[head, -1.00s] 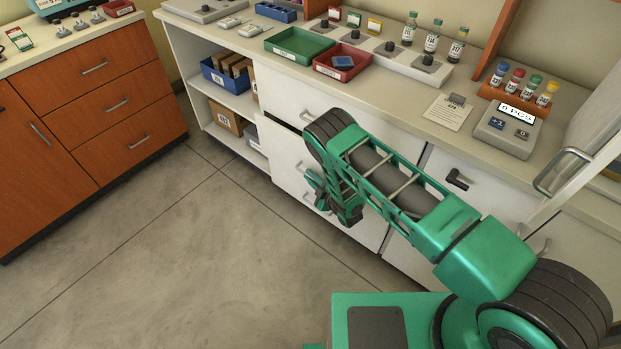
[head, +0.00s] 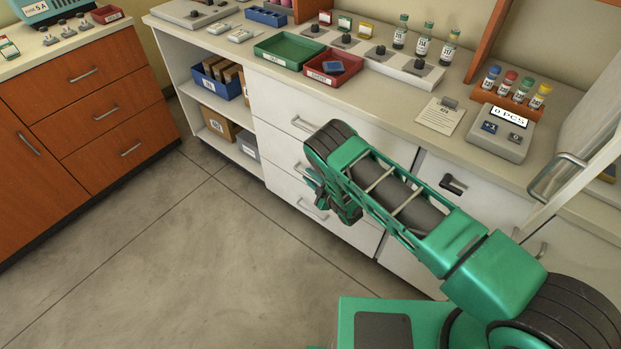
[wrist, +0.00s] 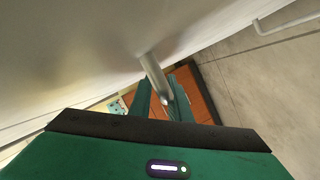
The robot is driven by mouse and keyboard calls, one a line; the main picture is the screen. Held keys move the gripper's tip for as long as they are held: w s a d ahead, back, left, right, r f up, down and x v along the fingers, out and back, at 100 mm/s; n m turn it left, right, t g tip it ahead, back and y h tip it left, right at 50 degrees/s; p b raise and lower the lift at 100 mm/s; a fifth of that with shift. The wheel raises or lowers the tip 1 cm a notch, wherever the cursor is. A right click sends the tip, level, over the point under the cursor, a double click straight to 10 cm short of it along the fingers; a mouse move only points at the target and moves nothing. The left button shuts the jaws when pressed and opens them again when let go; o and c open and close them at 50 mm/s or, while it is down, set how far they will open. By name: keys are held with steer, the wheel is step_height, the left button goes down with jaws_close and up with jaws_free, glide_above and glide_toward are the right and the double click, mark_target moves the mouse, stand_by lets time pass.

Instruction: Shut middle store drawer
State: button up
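The white middle drawer (head: 280,149) sits between the top drawer (head: 275,100) and the bottom drawer (head: 283,188). Its front looks level with its neighbours, and no dark gap shows above it. My gripper (head: 313,184) is low in front of this drawer, partly hidden by my own arm. In the wrist view, the drawer's grey bar handle (wrist: 154,76) runs between the two green fingers of my gripper (wrist: 163,94), which look closed on it. The pale drawer front (wrist: 75,50) fills the upper left there.
A counter with a green tray (head: 262,52), a red tray (head: 313,78) and a scale (head: 484,143) runs above the drawers. Open shelves (head: 222,113) stand left. An orange cabinet (head: 40,100) is far left. The floor (head: 200,260) is clear.

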steer(key=shift+w+d, duration=0.1)
steer(key=v, duration=1)
steer(key=shift+s+d, duration=0.2)
steer(key=shift+s, duration=0.15)
